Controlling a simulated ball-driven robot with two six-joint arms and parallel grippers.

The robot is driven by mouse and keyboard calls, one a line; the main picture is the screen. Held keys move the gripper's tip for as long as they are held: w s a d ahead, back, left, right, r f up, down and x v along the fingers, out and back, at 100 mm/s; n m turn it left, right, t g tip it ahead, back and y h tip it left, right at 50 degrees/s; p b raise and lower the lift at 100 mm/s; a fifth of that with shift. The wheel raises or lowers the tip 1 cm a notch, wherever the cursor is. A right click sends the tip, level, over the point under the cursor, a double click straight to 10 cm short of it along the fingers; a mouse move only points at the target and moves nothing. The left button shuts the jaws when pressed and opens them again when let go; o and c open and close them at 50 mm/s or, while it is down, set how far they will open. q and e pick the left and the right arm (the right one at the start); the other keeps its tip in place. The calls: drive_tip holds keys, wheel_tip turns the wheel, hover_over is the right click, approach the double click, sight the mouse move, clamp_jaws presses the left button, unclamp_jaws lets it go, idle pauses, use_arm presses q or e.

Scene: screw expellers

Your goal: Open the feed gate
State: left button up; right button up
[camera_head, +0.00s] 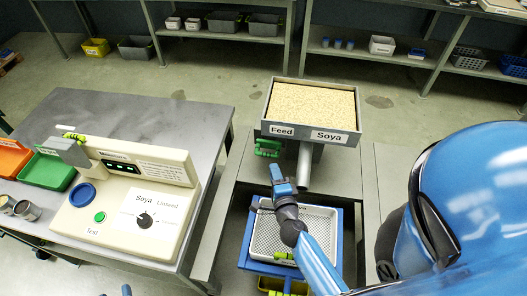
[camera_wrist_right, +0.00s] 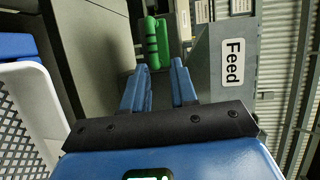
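The feed hopper (camera_head: 312,105) is full of pale grain and has "Feed" and "Soya" labels on its front. A green handle (camera_head: 267,147) sits at its lower left; I take it to be the feed gate's handle. In the right wrist view the green handle (camera_wrist_right: 153,42) stands upright ahead, beside the wall labelled "Feed" (camera_wrist_right: 234,60). My right gripper (camera_head: 277,170) is just below the handle in the head view. Its fingers (camera_wrist_right: 158,68) are apart with nothing held between them, and the handle lies beyond their tips. A small blue piece at the bottom edge may be my left gripper (camera_head: 127,290).
A metal spout (camera_head: 304,165) comes down under the hopper. Below it is a white perforated tray (camera_head: 318,222) in a blue frame. A control panel (camera_head: 125,200) with a knob and buttons stands on the left table (camera_head: 140,115). Green and orange bins sit further left.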

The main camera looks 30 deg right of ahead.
sight(267, 154)
drive_tip(key=x, duration=0.3)
drive_tip(key=f+x, duration=0.1)
drive_tip(key=x, duration=0.6)
drive_tip(key=shift+w+f, duration=0.2)
drive_tip(key=shift+f, duration=0.1)
drive_tip(key=shift+c, duration=0.2)
clamp_jaws()
